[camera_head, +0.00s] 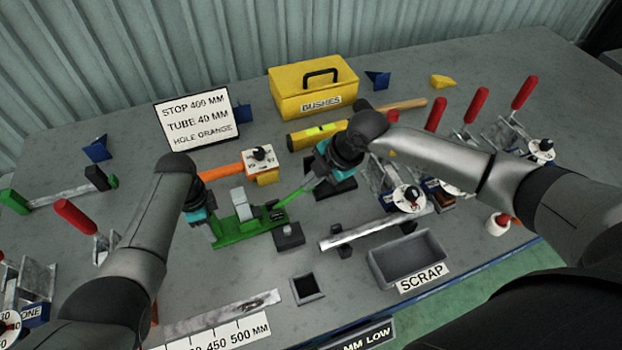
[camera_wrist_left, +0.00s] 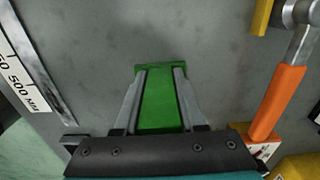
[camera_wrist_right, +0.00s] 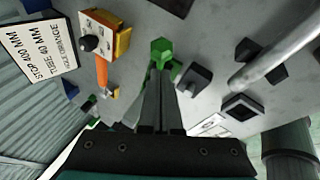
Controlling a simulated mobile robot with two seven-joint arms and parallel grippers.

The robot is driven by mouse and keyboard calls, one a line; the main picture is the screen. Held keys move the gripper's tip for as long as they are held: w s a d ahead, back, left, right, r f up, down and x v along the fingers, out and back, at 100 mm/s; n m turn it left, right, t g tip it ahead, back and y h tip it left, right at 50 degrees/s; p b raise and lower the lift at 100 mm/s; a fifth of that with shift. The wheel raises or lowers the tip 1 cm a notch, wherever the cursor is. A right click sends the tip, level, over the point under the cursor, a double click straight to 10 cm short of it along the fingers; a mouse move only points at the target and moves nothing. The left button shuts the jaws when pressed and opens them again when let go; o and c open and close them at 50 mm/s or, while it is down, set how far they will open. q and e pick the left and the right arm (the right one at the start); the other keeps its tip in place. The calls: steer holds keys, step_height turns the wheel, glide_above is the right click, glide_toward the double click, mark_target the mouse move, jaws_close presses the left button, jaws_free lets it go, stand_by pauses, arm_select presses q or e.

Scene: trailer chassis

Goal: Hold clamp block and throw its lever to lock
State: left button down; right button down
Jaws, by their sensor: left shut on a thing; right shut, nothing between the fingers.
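The green clamp block (camera_head: 240,230) lies on the grey table, with a grey upright piece on top. Its green lever (camera_head: 293,196) slants up to the right from the block's right end. My left gripper (camera_head: 212,232) is shut on the block's left end; in the left wrist view the green block (camera_wrist_left: 160,102) sits between its fingers. My right gripper (camera_head: 309,184) is shut and empty at the lever's upper end. In the right wrist view the lever's green tip (camera_wrist_right: 161,50) shows just beyond the closed fingertips; whether they touch I cannot tell.
A small dark block (camera_head: 289,236) stands right of the clamp block. An orange-handled tool (camera_head: 222,172) lies behind it. A grey scrap tray (camera_head: 408,260), a tube (camera_head: 365,231) and a small square bin (camera_head: 307,288) are nearer the front. A yellow bushes box (camera_head: 313,92) stands at the back.

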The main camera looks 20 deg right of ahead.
mark_target(314, 188)
steer(key=shift+w+d+f, duration=0.15)
steer(key=shift+w+f, duration=0.05)
steer(key=shift+f, duration=0.05)
steer(key=shift+f, duration=0.1)
steer(key=shift+d+f+y, duration=0.6)
steer(key=shift+d+f, duration=0.45)
steer(key=shift+r, duration=0.1)
